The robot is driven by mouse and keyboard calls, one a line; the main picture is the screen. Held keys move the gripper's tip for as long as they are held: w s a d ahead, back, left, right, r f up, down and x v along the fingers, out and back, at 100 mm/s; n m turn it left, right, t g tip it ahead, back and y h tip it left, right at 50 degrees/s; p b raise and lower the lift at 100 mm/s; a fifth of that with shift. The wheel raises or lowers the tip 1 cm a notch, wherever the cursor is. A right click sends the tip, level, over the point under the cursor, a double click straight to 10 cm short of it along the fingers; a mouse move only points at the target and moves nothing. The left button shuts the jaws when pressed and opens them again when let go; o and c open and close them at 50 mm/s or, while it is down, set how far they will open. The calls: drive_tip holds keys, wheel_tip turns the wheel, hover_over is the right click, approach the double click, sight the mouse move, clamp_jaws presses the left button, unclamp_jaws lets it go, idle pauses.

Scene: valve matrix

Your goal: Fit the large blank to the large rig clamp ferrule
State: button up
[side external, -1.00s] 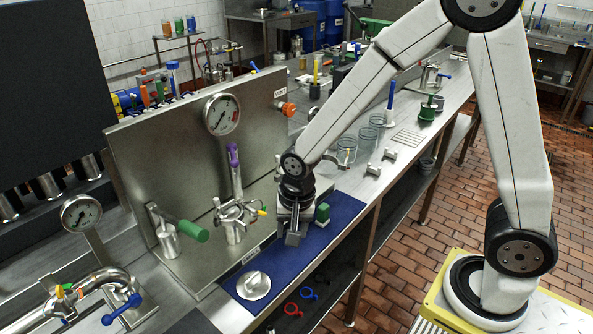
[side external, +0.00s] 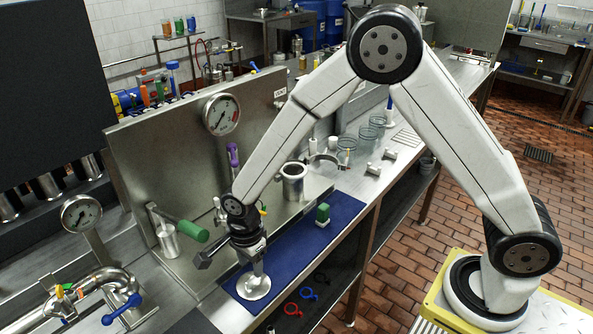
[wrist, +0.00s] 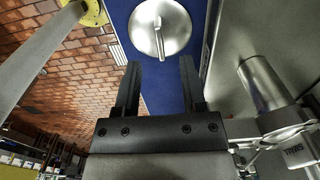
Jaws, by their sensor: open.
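The blank, a round steel disc with a raised handle, lies on the blue mat in the side view (side external: 254,287) and at the top of the wrist view (wrist: 160,27). Which blank size it is, I cannot tell for certain. My gripper (side external: 257,269) is over the disc in the side view, partly covering it. In the wrist view my gripper (wrist: 160,63) is open and empty, its fingers pointing toward the disc, with the handle between their lines. A flanged upright steel pipe end (side external: 292,184), which looks like the large ferrule, stands behind the mat with an open clamp (side external: 325,159) beside it.
A green block (side external: 323,212) stands on the blue mat (side external: 300,236). A steel panel with a gauge (side external: 221,114) rises behind. A green-handled valve (side external: 193,230) and a purple-handled one (side external: 233,156) stand near my arm. The mat between disc and block is clear.

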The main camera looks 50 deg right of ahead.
sight(252, 276)
drive_tip(key=shift+f, duration=0.15)
drive_tip(key=shift+f, duration=2.35)
drive_tip(key=shift+c, duration=0.2)
clamp_jaws()
